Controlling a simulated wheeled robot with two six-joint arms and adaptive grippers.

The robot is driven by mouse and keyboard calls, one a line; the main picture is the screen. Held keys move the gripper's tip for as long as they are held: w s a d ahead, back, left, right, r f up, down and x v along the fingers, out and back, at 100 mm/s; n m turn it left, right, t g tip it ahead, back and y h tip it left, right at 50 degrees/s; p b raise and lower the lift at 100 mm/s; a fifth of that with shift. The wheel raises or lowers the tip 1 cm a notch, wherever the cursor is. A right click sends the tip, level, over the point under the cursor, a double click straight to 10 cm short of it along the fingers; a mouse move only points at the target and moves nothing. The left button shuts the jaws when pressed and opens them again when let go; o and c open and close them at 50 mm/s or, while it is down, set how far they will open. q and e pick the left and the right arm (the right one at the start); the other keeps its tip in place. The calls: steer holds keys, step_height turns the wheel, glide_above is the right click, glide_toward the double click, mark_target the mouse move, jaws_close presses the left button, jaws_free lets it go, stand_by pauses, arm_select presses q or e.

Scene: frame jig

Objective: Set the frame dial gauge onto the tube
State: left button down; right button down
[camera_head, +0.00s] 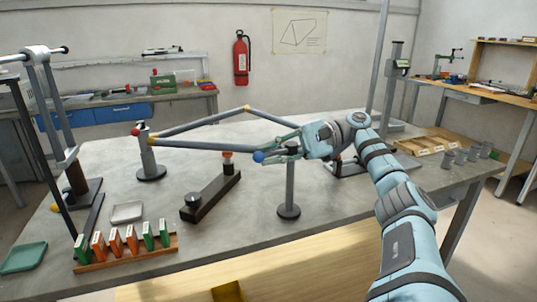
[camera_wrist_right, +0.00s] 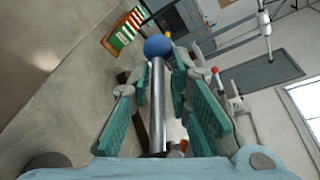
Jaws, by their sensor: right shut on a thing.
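My right gripper (camera_head: 285,148) reaches in from the right, above the table. In the right wrist view its teal-padded fingers (camera_wrist_right: 175,100) close on a grey metal rod (camera_wrist_right: 157,105) that has a blue ball (camera_wrist_right: 158,46) at its far end. The blue ball (camera_head: 258,156) also shows just left of the fingertips in the head view. A yellow-ended tube (camera_head: 200,146) runs from the post with the red ball (camera_head: 136,131) to beside the fingers. Whether it touches the rod is unclear. No dial face is visible, so I cannot tell which thing is the gauge. My left gripper is out of view.
A round-based post (camera_head: 289,190) stands below the gripper. A dark bar with a round metal piece (camera_head: 193,199) lies left of it. A rack of green and orange cards (camera_head: 120,244) stands front left. Grey cups (camera_head: 461,156) stand at the right.

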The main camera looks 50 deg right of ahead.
steer(key=shift+s+a+f, duration=0.1)
steer(key=shift+a+f, duration=0.1)
steer(key=shift+f, duration=0.2)
steer(key=c, duration=1.8)
jaws_free()
steer(key=shift+o, duration=0.6)
steer(key=shift+a+r, duration=0.15)
steer(key=shift+r, duration=0.35)
step_height(320, 180, up, 8)
steer(key=shift+r, duration=0.7)
steer(key=shift+c, duration=0.4)
